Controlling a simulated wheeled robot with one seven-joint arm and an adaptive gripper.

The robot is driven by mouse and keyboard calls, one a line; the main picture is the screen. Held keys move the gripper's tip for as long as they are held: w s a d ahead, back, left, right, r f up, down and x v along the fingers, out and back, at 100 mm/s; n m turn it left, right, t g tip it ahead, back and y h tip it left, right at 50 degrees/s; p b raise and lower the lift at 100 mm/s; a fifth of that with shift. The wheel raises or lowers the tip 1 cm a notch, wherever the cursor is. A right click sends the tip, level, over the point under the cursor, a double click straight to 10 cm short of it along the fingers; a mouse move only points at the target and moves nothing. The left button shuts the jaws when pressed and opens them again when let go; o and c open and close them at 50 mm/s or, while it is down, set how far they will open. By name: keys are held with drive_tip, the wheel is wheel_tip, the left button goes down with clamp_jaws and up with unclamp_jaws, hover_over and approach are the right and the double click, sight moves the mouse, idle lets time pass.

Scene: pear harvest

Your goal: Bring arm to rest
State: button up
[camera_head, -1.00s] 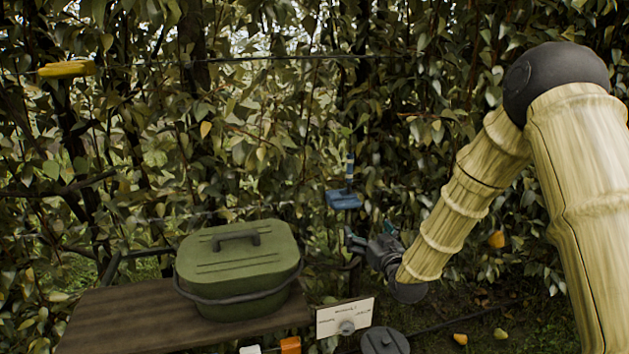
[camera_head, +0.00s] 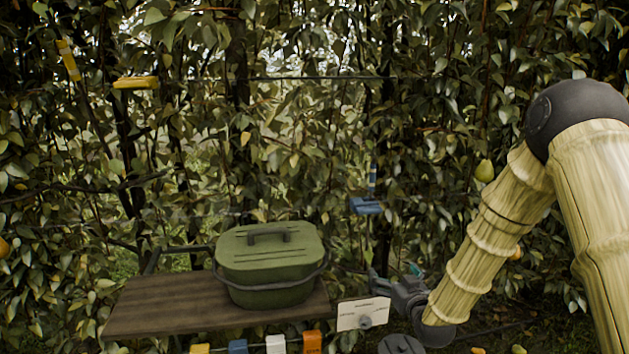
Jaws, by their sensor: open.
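My gripper (camera_head: 392,272) is at the lower right of centre, in front of the hedge. Its fingers are apart and I see nothing between them. It is small and dark, so the fingertips are hard to make out. My arm comes down to it from the right, bent at the dark elbow joint. The gripper is to the right of a green lidded box (camera_head: 268,262) and apart from it. A small white sign (camera_head: 363,313) is just below and left of the gripper.
The green box stands on a wooden shelf (camera_head: 160,305). Coloured blocks (camera_head: 275,343) line the bottom edge. A blue fixture (camera_head: 366,205) and a yellow piece (camera_head: 136,82) are by the foliage. A pear (camera_head: 484,170) hangs near my arm.

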drive_tip(key=s+f+m+g+h+p, duration=0.15)
drive_tip(key=s+f+g, duration=0.65)
drive_tip(key=s+f, duration=1.65)
drive_tip(key=s+f+g+h, duration=0.1)
drive_tip(key=s+f+g, duration=0.3)
drive_tip(key=s, duration=1.1)
drive_tip(key=s+d+f+g, duration=0.1)
drive_tip(key=s+f+g, duration=0.3)
drive_tip(key=s, duration=1)
drive_tip(key=shift+s+f+m+h+p, duration=0.15)
drive_tip(key=shift+s+m+h+p, duration=0.2)
drive_tip(key=shift+m, duration=0.1)
